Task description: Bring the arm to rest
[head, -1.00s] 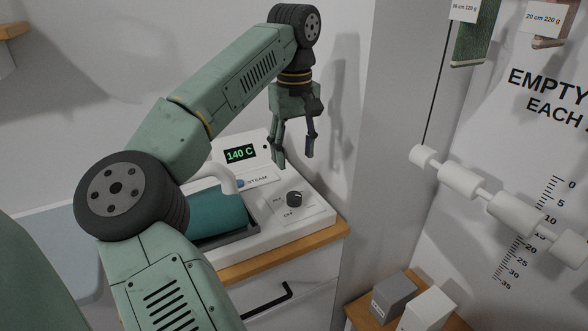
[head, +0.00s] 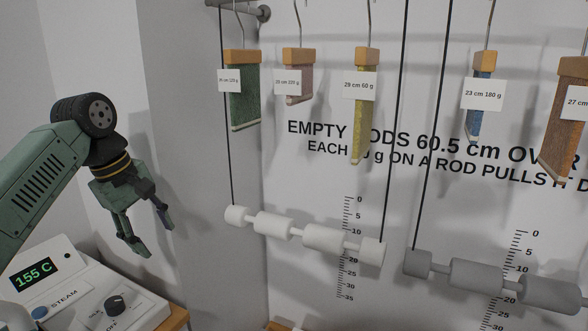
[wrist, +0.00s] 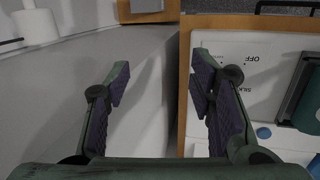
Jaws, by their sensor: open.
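My gripper (head: 154,241) hangs from my green arm at the left of the head view, its fingers apart and pointing down. Nothing is between them. It is above and to the right of the white steam unit (head: 75,290), not touching it. In the wrist view my gripper (wrist: 160,85) also shows open and empty. The wooden counter edge (wrist: 184,100) lies beyond the fingers, and the steam unit's panel (wrist: 255,52) is at the right.
The steam unit's display (head: 34,275) reads 155 C, with a black dial (head: 115,305) beside it. A white rod (head: 305,237) and a grey rod (head: 490,279) hang on cords at the right. Several labelled cloth strips hang above, including a green one (head: 244,95).

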